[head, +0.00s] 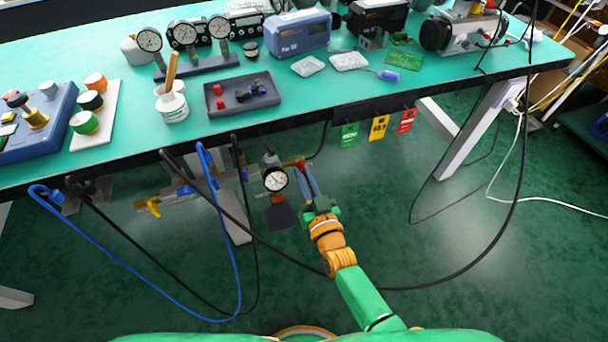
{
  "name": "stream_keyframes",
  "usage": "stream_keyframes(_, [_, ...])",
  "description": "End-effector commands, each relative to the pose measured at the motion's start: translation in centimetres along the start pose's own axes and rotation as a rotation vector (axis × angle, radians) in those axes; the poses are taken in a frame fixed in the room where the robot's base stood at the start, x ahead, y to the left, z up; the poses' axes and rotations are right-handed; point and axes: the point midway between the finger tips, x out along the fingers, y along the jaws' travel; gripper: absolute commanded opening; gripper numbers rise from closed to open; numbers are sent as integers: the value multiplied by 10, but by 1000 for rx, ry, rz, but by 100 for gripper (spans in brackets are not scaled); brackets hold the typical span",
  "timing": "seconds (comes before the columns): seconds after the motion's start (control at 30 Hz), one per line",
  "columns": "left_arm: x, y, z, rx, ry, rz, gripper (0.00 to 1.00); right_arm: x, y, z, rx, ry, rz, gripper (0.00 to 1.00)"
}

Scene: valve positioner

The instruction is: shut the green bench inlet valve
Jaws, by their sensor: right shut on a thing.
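My right gripper (306,172) reaches under the front edge of the bench, its fingers at the right end of the pipe run (185,190). It is shut on a small part there, which looks like the handle of the green inlet valve; the fingers largely hide it, so its colour and angle cannot be told. A brass and red fitting (293,162) shows just beyond the fingertips. A round pressure gauge (274,179) is just left of the fingers. A yellow handle (150,206) is at the pipe's left end. My left gripper is not in view.
The green-topped bench (330,95) overhangs the pipework. Green (349,136), yellow (379,128) and red (406,121) tags hang from its edge. A blue hose (140,282) and black cables loop below, one passing close by my right arm. Open floor lies to the right.

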Motion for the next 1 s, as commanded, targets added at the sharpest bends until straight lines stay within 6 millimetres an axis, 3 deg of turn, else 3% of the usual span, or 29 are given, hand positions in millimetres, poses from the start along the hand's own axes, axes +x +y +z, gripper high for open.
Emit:
stream_keyframes(0.4, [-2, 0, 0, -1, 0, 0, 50, -1, 0, 2, -159, -6, -1, 0])
stream_keyframes(0.93, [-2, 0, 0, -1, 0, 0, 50, -1, 0, 2, -178, -6, 0, 0])
stream_keyframes(0.97, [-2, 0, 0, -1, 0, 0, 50, -1, 0, 2, -178, -6, 0, 18])
stream_keyframes(1.0, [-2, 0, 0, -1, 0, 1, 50, -1, 0, 2, -178, -6, 0, 29])
